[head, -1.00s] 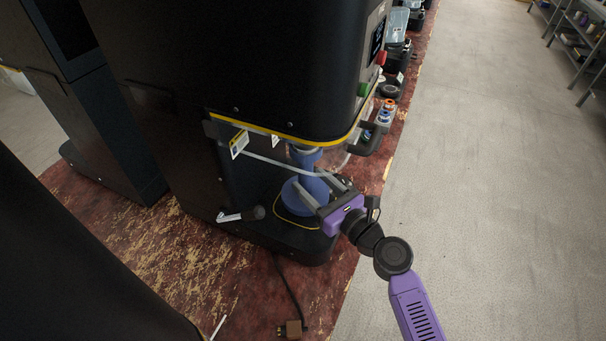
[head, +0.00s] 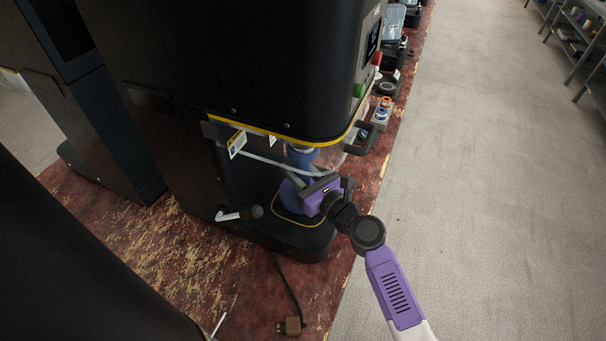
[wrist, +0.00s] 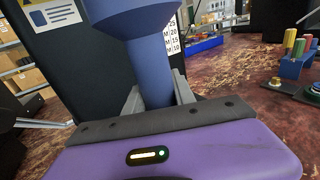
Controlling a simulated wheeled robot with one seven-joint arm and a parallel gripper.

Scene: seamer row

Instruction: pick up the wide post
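The wide post appears to be the blue post (head: 302,163) under the black machine's head, with a broad upper part and a narrower shaft. In the wrist view the post (wrist: 153,75) is close up and rises past the top edge. My gripper (head: 290,183) is at its shaft, reaching in from the right. In the wrist view the gripper's grey fingers (wrist: 158,92) lie one on each side of the shaft. I cannot tell whether they touch it.
The black machine (head: 240,70) overhangs the post, with a clear guard (head: 345,150) and a black handle (head: 360,138) close by. Grey floor (head: 470,200) lies open at right.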

